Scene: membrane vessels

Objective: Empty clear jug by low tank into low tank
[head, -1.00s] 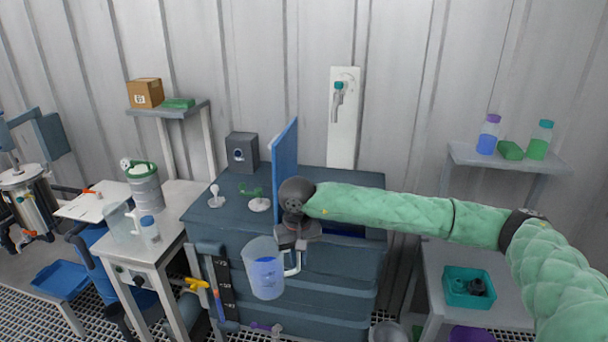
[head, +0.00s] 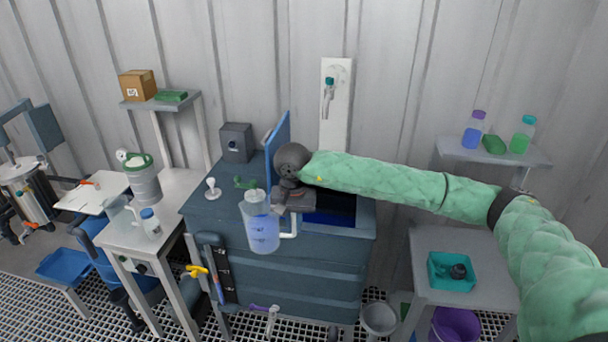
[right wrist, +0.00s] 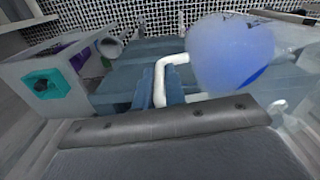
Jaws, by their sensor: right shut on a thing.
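A clear jug (head: 263,232) with blue liquid and a white handle hangs in front of the low tank. My right gripper (head: 292,208) is shut on the jug's handle, at the jug's right side. The jug looks about upright in the head view. The low tank (head: 290,283) is dark blue-grey. Its blue lid (head: 280,145) stands open, and a dark opening with blue inside (head: 330,216) shows right of the gripper. In the right wrist view the jug (right wrist: 232,55) and its white handle are large ahead of the gripper. My left gripper is not in view.
A grey box (head: 236,142) and a white knob (head: 211,188) sit on the tank's top. A wall tap (head: 329,95) is behind. A table with a teal bin (head: 452,271) stands right. A side table (head: 150,245) with a small bottle stands left.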

